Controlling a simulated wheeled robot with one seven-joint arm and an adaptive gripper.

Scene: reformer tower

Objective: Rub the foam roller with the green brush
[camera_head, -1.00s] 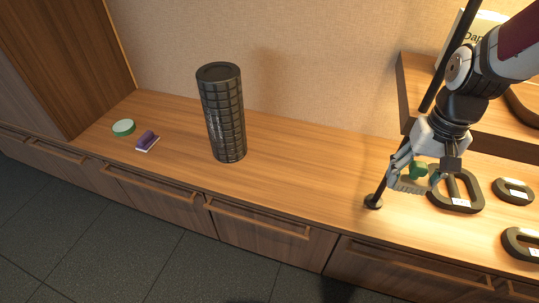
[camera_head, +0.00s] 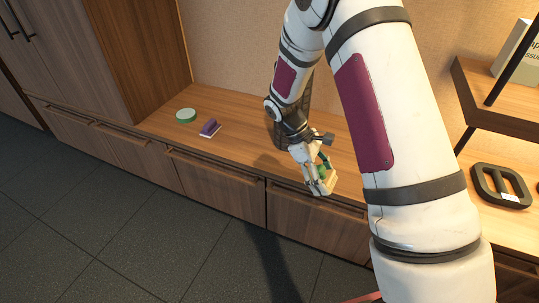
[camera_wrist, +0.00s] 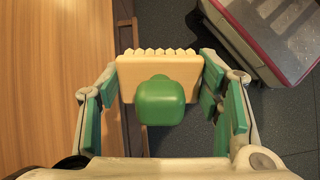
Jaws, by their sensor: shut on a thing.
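The green brush (camera_wrist: 160,102) has a green handle on a cream block with a toothed far edge. In the wrist view it sits between the fingers of my gripper (camera_wrist: 163,100), which is shut on it. In the head view my gripper (camera_head: 318,172) and the cream brush block (camera_head: 322,185) are near the counter's front edge. The dark foam roller (camera_head: 307,93) stands upright on the counter behind my arm, mostly hidden; only parts of it show. The brush appears in front of the roller and apart from it. The roller is not seen in the wrist view.
A purple brush (camera_head: 209,128) and a green-edged round item (camera_head: 186,115) lie on the counter left of the roller. A dark ring-shaped weight (camera_head: 500,186) lies at the right, below a wooden shelf (camera_head: 490,110). Drawers with handles line the counter front.

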